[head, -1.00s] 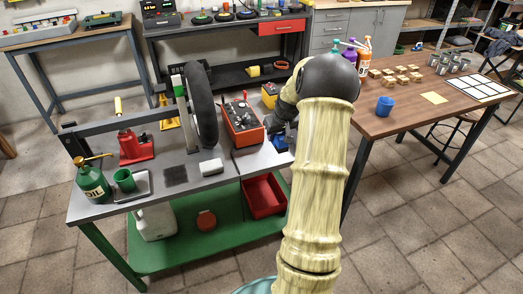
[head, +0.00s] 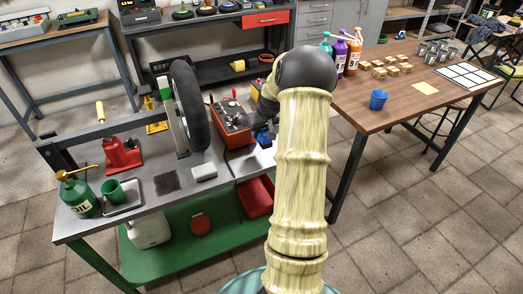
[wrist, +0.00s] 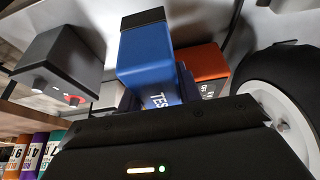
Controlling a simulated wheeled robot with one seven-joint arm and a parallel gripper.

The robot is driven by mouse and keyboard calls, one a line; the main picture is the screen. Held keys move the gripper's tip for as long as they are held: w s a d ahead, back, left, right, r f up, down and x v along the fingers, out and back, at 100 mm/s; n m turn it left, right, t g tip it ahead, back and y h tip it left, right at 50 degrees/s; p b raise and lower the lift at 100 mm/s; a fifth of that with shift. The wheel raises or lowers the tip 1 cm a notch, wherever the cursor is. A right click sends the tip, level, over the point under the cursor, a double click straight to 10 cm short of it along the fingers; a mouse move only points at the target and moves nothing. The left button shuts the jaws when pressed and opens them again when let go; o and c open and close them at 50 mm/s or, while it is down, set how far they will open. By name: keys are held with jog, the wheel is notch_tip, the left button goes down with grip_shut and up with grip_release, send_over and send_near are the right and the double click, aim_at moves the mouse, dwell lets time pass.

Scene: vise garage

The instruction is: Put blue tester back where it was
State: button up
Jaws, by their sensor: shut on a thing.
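The blue tester (wrist: 150,55) has a black end and partly readable white "TES" lettering. It fills the upper middle of the wrist view. My gripper (wrist: 155,95) is shut on it; the dark fingers show partly beside its lower part. In the head view my gripper (head: 260,134) is at the right end of the grey bench top, just right of the red box with knobs. A small blue patch of the tester (head: 265,140) shows below it. Whether the tester touches the bench is hidden.
The red box (head: 231,124) and a black tire (head: 189,105) stand left of my gripper. A dark grey box (wrist: 60,65) is left of the tester in the wrist view. The wooden table (head: 410,105) right of my arm carries bottles, a blue cup (head: 378,100) and blocks.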

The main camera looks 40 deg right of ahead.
jog(key=shift+f, duration=1.95)
jog(key=shift+d+f, duration=0.1)
jog(key=shift+f, duration=1.85)
jog(key=o, duration=1.2)
